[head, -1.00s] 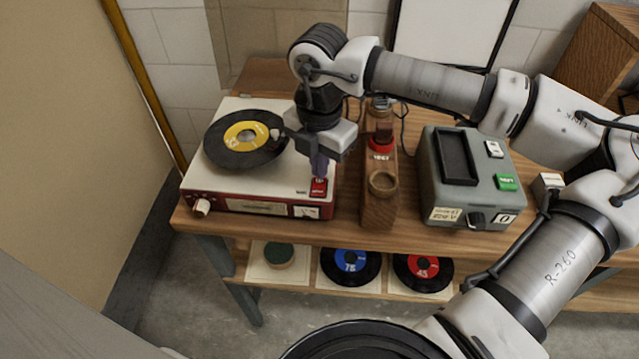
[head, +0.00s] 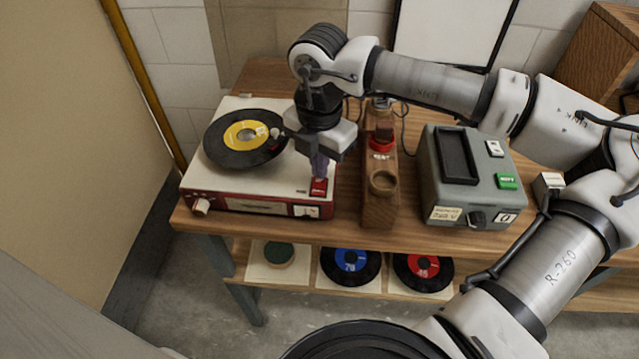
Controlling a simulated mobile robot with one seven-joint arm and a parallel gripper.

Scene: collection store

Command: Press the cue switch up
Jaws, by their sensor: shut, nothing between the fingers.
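The record player (head: 268,181) stands at the left of the wooden table, with a black record (head: 222,153) with a yellow label on it. A small red switch (head: 319,186) sits at the front right corner of its top; I take it for the cue switch. My gripper (head: 319,176) points down right over this switch, its fingers shut and empty. The fingertips are at the switch's back edge and seem to touch it, but the exact contact is too small to tell. Which way the switch is tipped is not clear.
A wooden block (head: 378,208) with a red button stands right of the player. A grey-green box (head: 453,192) with a green key is farther right. Several records lie on the lower shelf (head: 312,277). Bare table shows between the block and the box.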

